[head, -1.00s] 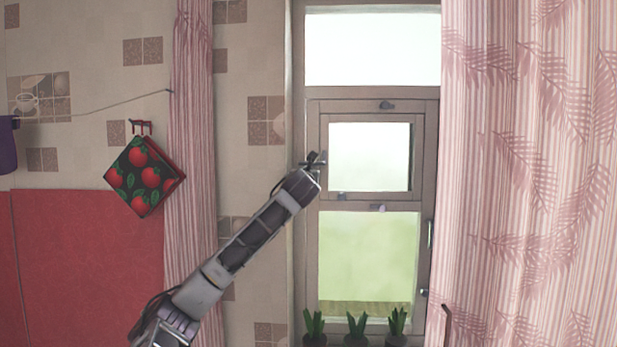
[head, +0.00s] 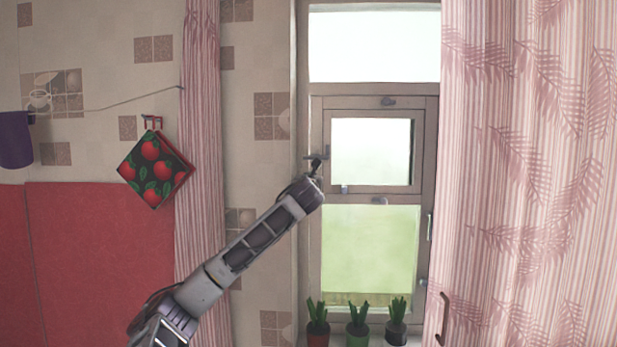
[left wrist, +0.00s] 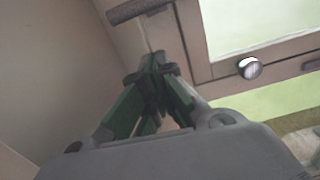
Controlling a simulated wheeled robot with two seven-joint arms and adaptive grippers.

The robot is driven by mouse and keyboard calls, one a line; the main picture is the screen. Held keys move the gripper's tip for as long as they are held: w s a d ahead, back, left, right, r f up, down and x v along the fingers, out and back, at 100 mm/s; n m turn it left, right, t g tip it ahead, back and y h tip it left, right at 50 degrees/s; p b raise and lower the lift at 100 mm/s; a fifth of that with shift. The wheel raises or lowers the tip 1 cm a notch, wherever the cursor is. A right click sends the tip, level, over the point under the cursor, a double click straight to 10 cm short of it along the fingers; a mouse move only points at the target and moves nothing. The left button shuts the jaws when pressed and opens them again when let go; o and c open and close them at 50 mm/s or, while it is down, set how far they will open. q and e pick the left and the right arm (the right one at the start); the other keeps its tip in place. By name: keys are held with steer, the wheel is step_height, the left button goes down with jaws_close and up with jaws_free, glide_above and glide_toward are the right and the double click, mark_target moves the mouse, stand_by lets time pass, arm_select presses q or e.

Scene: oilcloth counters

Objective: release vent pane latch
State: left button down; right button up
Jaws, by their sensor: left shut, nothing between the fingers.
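The vent pane (head: 371,113) is the small framed pane in the middle of the window and looks closed. A dark latch (head: 388,101) sits on the rail above it. A small knob (head: 345,189) is at its lower left; a round knob also shows in the left wrist view (left wrist: 249,67). Another catch (head: 379,200) is on the rail below. My left gripper (head: 317,160) is at the frame's left side, shut and empty. In the left wrist view its fingertips (left wrist: 152,65) meet below a dark bar (left wrist: 138,10), apart from the round knob. My right gripper is out of view.
Potted plants (head: 357,325) stand on the sill below. A pink curtain (head: 530,170) covers the right side; a narrow one (head: 199,150) hangs left of the window. Pot holders (head: 155,170) hang on the tiled wall.

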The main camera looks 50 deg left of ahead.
arm_select(q)
steer(key=b+v, duration=0.4)
steer(key=v, duration=0.6)
steer(key=shift+f, duration=0.2)
stand_by(0.3)
stand_by(0.5)
